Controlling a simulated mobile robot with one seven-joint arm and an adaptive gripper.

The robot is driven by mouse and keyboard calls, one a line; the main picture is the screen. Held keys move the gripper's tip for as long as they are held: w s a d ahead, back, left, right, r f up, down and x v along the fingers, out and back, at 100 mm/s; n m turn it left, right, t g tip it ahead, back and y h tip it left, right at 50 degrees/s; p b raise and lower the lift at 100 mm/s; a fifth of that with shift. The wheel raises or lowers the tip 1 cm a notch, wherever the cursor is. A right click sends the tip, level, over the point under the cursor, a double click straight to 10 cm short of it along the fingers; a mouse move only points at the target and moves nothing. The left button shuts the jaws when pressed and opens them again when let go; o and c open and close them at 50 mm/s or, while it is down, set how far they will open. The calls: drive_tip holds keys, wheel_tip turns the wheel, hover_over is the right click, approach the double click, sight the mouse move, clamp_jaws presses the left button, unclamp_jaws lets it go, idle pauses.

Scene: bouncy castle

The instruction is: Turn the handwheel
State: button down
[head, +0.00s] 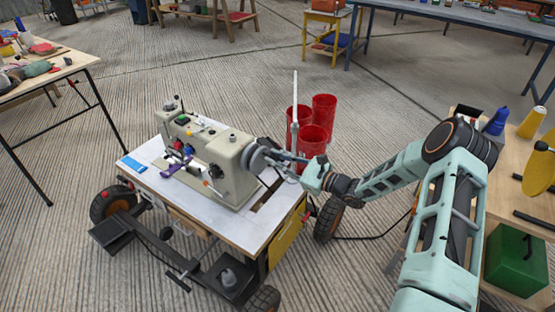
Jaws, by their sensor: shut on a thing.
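A beige sewing machine (215,158) stands on a white-topped wheeled cart (155,180). Its grey round handwheel (257,157) is on the machine's right end, facing my arm. My gripper (284,158) reaches in from the right and is at the handwheel's right side, shut on it. The fingertips are small in the view, and the exact place of contact on the rim is hard to make out. My arm runs from the lower right to the wheel.
Several red buckets (323,110) stand on the floor behind my gripper. A wooden bench (505,215) with bottles and a green box (517,262) is close on the right of my arm. A cluttered table (75,62) is at the left. Bare floor lies between.

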drive_tip(key=shift+s+a+n, duration=0.1)
drive_tip(key=shift+s+n, duration=0.1)
drive_tip(key=shift+n, duration=0.4)
drive_tip(key=shift+s+a+n, duration=0.1)
drive_tip(key=shift+s+n, duration=0.05)
drive_tip(key=shift+n, duration=0.45)
drive_tip(key=c, duration=1.8)
unclamp_jaws()
drive_tip(key=shift+c, duration=0.2)
drive_tip(key=v, duration=1.2)
